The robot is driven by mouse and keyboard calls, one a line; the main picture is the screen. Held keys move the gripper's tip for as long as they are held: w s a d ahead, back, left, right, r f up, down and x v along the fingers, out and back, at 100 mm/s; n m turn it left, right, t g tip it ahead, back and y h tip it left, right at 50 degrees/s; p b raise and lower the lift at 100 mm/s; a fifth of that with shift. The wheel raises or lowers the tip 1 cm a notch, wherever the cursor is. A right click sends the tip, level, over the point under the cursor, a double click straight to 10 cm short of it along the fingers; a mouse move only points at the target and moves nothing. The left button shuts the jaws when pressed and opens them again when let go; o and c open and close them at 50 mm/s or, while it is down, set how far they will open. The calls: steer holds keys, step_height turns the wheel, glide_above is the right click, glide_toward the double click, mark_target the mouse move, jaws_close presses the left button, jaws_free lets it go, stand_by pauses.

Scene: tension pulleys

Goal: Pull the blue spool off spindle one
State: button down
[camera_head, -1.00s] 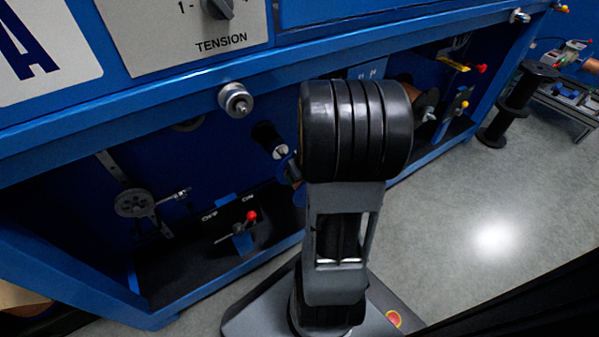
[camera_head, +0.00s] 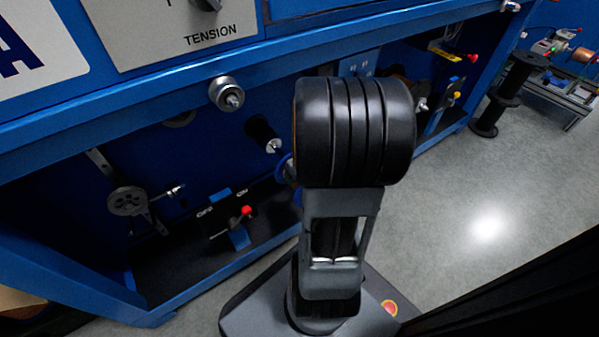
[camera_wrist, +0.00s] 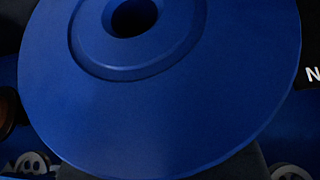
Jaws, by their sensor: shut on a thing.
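The blue spool (camera_wrist: 165,110) fills most of the wrist view, its round face toward the camera and its dark centre hole near the top. In the head view only a blue sliver of it (camera_head: 284,168) shows beside my arm. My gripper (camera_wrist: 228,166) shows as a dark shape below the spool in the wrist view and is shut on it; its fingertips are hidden. A dark spindle with a bare metal tip (camera_head: 266,135) sticks out of the blue panel, up and left of the spool sliver. No spindle tip is visible in the spool's hole.
A red-tipped lever (camera_head: 240,221) and a grey pulley (camera_head: 127,202) sit in the lower bay. A black reel stand (camera_head: 505,95) is at the right. The grey floor between is clear.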

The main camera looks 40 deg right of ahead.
steer(key=shift+r, duration=0.1)
stand_by(0.4)
steer(key=shift+s+a, duration=0.15)
steer(key=shift+s, duration=1.45)
